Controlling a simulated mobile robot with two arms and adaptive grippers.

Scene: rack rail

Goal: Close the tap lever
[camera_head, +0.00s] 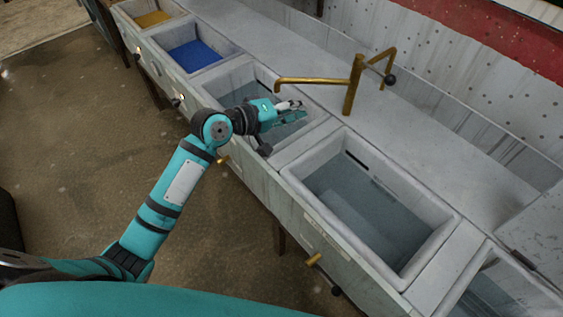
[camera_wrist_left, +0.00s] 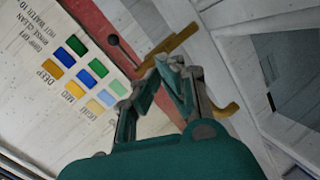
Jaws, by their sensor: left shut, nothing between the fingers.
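The brass tap (camera_head: 352,88) stands on the ledge behind the basins, its long spout reaching left. Its lever (camera_head: 388,66) sits at the upper right of the post and ends in a dark knob (camera_head: 390,79). My left gripper (camera_head: 303,113) is shut and empty over the basin rim, below the spout and apart from the lever. In the left wrist view my shut fingertips (camera_wrist_left: 170,62) overlap a brass bar (camera_wrist_left: 172,45) of the tap; I cannot tell contact there. A dark knob (camera_wrist_left: 113,40) shows to their left. My right gripper is not in view.
A basin (camera_head: 292,171) lies right of my left gripper, and a blue-filled basin (camera_head: 194,54) lies to the far left. Brass handles (camera_head: 314,260) stick out from the front. A wall with a red band (camera_head: 480,40) stands behind the ledge.

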